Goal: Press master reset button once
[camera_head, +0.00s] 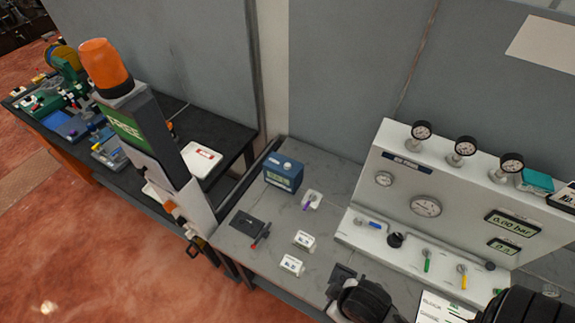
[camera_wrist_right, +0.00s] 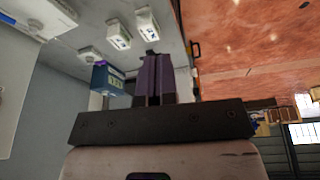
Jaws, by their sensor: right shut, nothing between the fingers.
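No label reading master reset is legible, so I cannot tell which control it is. Small white switch boxes stand on the grey bench: one in the middle (camera_head: 304,240), one in front (camera_head: 291,265), and one with a purple part (camera_head: 312,199) near the blue device. Two of these boxes also show in the right wrist view, an outer one (camera_wrist_right: 145,22) and an inner one (camera_wrist_right: 118,31). My right gripper (camera_wrist_right: 153,62) is shut and empty, its fingers directed towards the boxes. Contact with anything is not visible. My left gripper is out of view.
A blue device with a display (camera_head: 283,172) sits at the back of the bench. A black plate with a red-tipped lever (camera_head: 255,230) lies at left. A white gauge panel (camera_head: 400,195) with valves stands at right. An orange beacon (camera_head: 105,65) tops a post at left.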

